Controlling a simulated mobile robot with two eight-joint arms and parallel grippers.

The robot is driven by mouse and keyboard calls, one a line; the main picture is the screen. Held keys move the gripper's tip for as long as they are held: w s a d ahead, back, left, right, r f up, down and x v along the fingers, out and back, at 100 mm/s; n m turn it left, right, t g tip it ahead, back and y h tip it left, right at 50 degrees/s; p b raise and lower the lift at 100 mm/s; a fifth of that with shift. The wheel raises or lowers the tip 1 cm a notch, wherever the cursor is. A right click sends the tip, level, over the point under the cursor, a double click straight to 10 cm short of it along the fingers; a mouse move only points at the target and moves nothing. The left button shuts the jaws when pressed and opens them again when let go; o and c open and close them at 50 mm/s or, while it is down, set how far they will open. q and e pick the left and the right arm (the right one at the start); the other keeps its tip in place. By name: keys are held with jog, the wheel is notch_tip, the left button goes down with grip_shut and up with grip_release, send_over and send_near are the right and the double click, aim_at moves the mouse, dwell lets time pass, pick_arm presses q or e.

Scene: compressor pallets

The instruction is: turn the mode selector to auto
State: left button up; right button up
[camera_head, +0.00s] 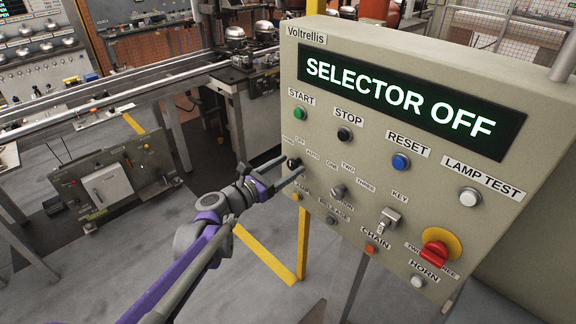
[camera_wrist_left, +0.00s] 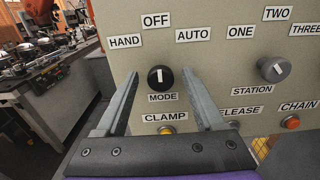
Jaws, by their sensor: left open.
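The mode selector (camera_wrist_left: 161,78) is a black round knob with a white mark, on the beige control panel (camera_head: 350,150). Its mark points up at OFF in the left wrist view, between the HAND label on the left and the AUTO label (camera_wrist_left: 193,35) on the right. The panel display (camera_head: 410,100) reads SELECTOR OFF. In the head view the selector (camera_head: 293,163) is near the panel's left edge. My left gripper (camera_head: 289,171) is open at the panel, its fingers apart on the left and right of the knob; contact cannot be told. My right gripper is not in view.
A grey station knob (camera_wrist_left: 274,68) is right of the selector. A yellow clamp button (camera_wrist_left: 166,130) is below it. A key switch (camera_head: 389,220) and a red twist knob (camera_head: 434,254) are farther right. A conveyor (camera_head: 120,95) runs behind on the left.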

pick_arm(q)
jog(key=shift+w+d, duration=0.15)
jog(key=shift+d, duration=0.05)
grip_shut()
dwell(0.3)
jog(key=shift+m, duration=0.4)
jog(key=m, duration=0.3)
jog(key=shift+m+p, duration=0.3)
jog(key=shift+p, duration=0.05)
jog(key=shift+d+f+m+p, duration=0.1)
jog(key=shift+m+p, duration=0.3)
jog(key=shift+m, duration=1.8)
